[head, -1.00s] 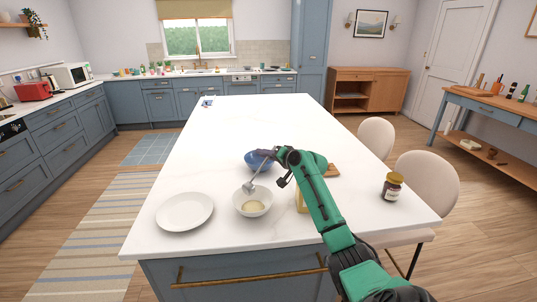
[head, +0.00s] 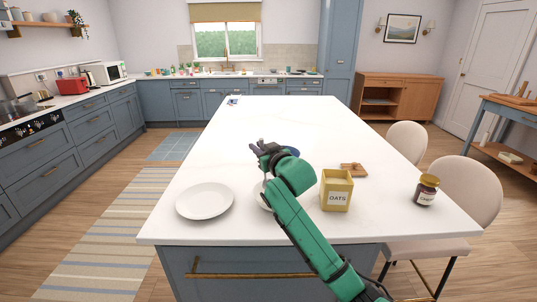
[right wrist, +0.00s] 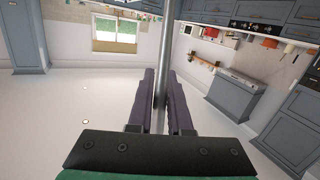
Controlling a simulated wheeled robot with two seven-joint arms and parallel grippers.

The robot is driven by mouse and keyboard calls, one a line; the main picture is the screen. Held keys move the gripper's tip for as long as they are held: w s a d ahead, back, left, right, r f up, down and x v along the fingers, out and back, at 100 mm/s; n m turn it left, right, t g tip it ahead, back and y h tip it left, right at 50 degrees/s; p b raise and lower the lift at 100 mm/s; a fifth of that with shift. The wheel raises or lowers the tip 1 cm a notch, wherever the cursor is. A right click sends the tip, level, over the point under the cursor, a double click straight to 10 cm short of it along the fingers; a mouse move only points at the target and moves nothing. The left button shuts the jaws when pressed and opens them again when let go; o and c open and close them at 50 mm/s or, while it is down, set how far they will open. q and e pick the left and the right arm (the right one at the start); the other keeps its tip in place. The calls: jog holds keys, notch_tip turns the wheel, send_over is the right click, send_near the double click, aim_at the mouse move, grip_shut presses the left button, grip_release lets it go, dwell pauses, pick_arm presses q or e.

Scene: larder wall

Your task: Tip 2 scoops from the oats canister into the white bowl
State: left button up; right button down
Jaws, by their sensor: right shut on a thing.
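The yellow oats canister (head: 336,190), labelled OATS, stands upright on the white island right of my right arm. The white bowl (head: 259,197) is mostly hidden behind that arm; only its left rim shows, so its contents cannot be seen. My right gripper (head: 259,148) is raised above the island, beyond the white bowl. In the right wrist view its fingers (right wrist: 160,95) are shut on the metal handle of the scoop (right wrist: 168,40). The scoop's head cannot be made out. My left gripper is not in view.
A white plate (head: 205,201) lies left of the bowl. A blue bowl (head: 291,151) is partly hidden behind my right gripper. A wooden board or lid (head: 353,170) lies behind the canister, and a dark jar (head: 427,190) stands at right.

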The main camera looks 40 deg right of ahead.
pick_arm(q)
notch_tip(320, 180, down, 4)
jog(key=b, duration=0.4)
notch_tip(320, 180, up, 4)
jog(key=p, duration=0.4)
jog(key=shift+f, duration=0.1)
pick_arm(e)
jog(key=a+n, duration=0.2)
jog(key=a, duration=0.1)
jog(key=a+r+n+t, duration=0.1)
jog(key=n, duration=0.1)
jog(key=shift+s+a+h, duration=0.1)
jog(key=shift+a+h, duration=0.1)
jog(key=shift+h, duration=0.1)
jog(key=shift+f, duration=0.1)
